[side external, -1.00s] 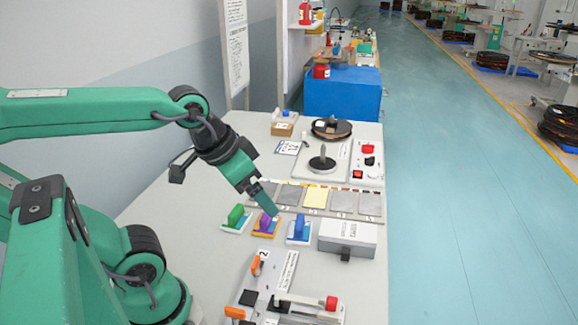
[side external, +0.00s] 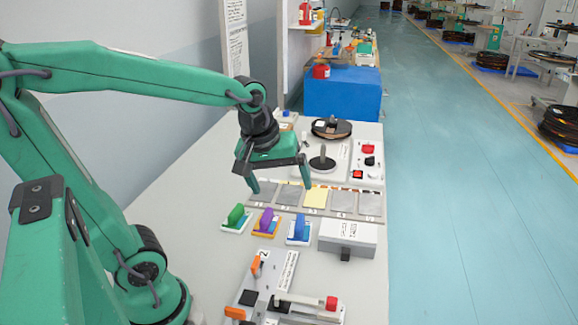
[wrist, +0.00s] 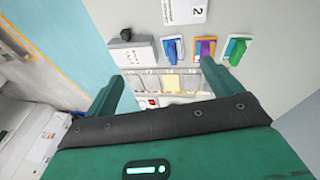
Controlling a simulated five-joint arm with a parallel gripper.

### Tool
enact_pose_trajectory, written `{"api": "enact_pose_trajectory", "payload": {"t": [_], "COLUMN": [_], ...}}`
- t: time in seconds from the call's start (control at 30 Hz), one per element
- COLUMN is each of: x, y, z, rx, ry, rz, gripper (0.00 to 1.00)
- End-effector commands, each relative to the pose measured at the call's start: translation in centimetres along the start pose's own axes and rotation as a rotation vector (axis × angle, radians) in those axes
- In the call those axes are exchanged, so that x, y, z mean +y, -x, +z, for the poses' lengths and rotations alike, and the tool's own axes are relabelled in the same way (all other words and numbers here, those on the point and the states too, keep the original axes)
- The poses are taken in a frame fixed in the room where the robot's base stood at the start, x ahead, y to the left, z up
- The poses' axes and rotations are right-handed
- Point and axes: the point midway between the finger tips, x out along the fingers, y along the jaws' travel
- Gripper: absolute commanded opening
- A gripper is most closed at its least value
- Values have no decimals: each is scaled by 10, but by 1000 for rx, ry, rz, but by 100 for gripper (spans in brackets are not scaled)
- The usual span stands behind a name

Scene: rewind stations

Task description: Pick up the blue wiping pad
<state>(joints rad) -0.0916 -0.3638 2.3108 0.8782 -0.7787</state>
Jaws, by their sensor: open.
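The blue wiping pad (side external: 298,230) stands on the table with its blue handle up, rightmost of three pads in the side view. It also shows in the wrist view (wrist: 172,48), leftmost of the row. A purple-handled pad (side external: 267,222) and a green-handled pad (side external: 236,218) stand beside it. My gripper (side external: 280,188) is open and empty, with its two fingers spread wide and pointing down. It appears raised above the row of grey plates, behind the pads in the side view. Its fingers also show in the wrist view (wrist: 163,82).
A row of grey plates (side external: 342,201) with one yellow plate (side external: 315,199) lies behind the pads. A light grey box (side external: 347,237) stands close to the right of the blue pad. A fixture with orange clamps (side external: 257,266) is in front. The table is clear at left.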

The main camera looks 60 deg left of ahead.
Motion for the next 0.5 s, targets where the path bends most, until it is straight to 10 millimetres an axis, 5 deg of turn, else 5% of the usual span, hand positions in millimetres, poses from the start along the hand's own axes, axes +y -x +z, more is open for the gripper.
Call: {"api": "enact_pose_trajectory", "payload": {"t": [0.5], "x": [9], "y": [-72], "z": [-54], "rx": [-53], "ry": [801], "rz": [-165], "gripper": [91]}}
